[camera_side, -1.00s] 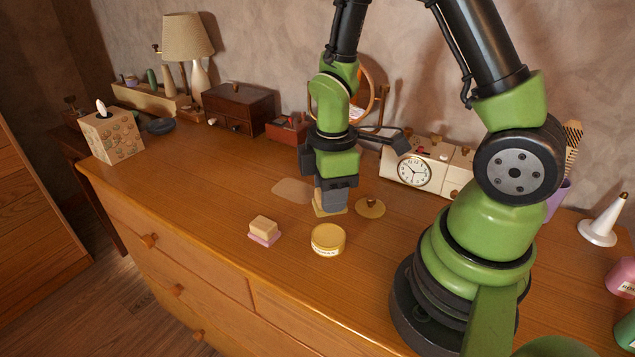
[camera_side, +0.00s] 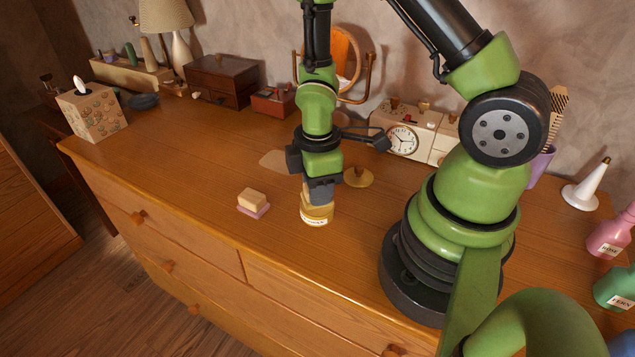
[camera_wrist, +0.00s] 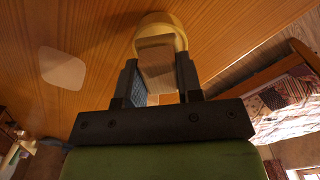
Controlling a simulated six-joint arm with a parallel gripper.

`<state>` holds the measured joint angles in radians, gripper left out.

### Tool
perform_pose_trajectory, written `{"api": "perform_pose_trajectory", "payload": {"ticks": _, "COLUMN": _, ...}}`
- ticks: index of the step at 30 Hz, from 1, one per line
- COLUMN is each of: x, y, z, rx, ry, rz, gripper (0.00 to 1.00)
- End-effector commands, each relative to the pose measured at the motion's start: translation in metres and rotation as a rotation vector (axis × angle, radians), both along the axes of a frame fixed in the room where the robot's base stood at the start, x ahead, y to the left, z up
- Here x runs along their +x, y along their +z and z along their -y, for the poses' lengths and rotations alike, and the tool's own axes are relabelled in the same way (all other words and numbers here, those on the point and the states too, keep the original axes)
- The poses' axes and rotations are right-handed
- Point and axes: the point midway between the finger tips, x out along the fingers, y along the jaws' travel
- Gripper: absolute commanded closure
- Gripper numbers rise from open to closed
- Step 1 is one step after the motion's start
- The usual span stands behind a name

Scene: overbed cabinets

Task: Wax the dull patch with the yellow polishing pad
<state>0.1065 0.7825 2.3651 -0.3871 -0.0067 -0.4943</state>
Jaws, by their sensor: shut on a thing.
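My gripper (camera_side: 318,190) is shut on the yellow polishing pad, whose pale block (camera_wrist: 155,48) shows between the fingers in the wrist view. It points down at the round yellow wax tin (camera_side: 316,217), with the pad at the tin's top. Whether the pad touches the wax is hidden. The tin's rim also shows behind the block in the wrist view (camera_wrist: 168,21). The dull patch (camera_side: 274,160) is a pale rounded area on the dresser top, behind and left of the tin; it also shows in the wrist view (camera_wrist: 62,68).
A second pad with a pink base (camera_side: 252,204) lies left of the tin. A gold lid (camera_side: 359,178) lies right of the gripper. A clock unit (camera_side: 403,139), a mirror (camera_side: 345,60) and boxes line the back. The wood left of the patch is clear.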

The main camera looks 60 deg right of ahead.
Motion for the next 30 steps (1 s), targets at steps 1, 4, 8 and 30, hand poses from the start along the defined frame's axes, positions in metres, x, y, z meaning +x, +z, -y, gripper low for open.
{"api": "perform_pose_trajectory", "payload": {"ticks": 1, "x": 0.0000, "y": 0.0001, "z": 0.0000, "rx": 0.000, "ry": 0.000, "rz": 0.000, "gripper": 0.86}}
{"api": "perform_pose_trajectory", "payload": {"ticks": 4, "x": 0.0000, "y": 0.0002, "z": 0.0000, "rx": 0.000, "ry": 0.000, "rz": 0.000, "gripper": 0.86}}
{"api": "perform_pose_trajectory", "payload": {"ticks": 8, "x": 0.0000, "y": 0.0002, "z": 0.0000, "rx": 0.000, "ry": 0.000, "rz": 0.000, "gripper": 0.86}}
{"api": "perform_pose_trajectory", "payload": {"ticks": 30, "x": 0.0001, "y": -0.0081, "z": -0.0010, "rx": 0.006, "ry": 0.000, "rz": -0.001, "gripper": 0.86}}
